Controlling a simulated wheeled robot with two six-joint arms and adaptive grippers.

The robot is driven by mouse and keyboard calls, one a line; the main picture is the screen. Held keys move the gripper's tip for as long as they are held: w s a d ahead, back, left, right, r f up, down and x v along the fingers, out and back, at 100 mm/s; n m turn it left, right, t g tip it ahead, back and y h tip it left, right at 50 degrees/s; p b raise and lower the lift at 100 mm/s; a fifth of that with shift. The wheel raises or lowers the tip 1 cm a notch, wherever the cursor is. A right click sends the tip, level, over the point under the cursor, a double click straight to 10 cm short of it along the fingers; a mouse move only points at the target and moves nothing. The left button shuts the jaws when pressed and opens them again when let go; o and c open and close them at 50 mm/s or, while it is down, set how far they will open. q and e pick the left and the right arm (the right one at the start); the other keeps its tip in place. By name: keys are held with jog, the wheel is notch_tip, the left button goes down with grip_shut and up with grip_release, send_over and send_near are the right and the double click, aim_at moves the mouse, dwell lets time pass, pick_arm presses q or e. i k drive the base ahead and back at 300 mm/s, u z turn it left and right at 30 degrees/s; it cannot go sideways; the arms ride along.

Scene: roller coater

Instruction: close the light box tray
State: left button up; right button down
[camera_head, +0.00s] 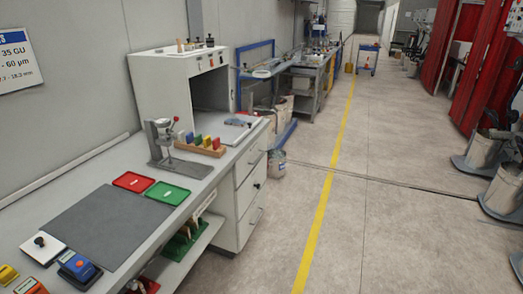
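A large off-white box (160,83), which looks like the light box, stands at the back of the left bench. Its front has a dark rectangular opening facing right. A pale flat tray or shelf surface (238,135) extends out in front of the opening, with a small grey and dark item (238,122) lying on it. I cannot tell for sure whether this surface is the tray or the top of the drawer cabinet below. Neither of my grippers is in view.
The bench holds a dark grey mat (105,222), a red tray (133,181), a green tray (167,193), a metal stand (165,145) and a wooden rack (203,147) of coloured blocks. White drawers (250,190) are below the box.

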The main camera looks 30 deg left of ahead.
aim_at(211, 124)
jog(key=u, duration=0.05)
jog(key=i, duration=1.15)
jog(key=u, duration=0.5)
jog(key=i, duration=0.95)
jog(key=u, duration=1.5)
jog(key=i, duration=0.7)
jog(key=u, duration=0.75)
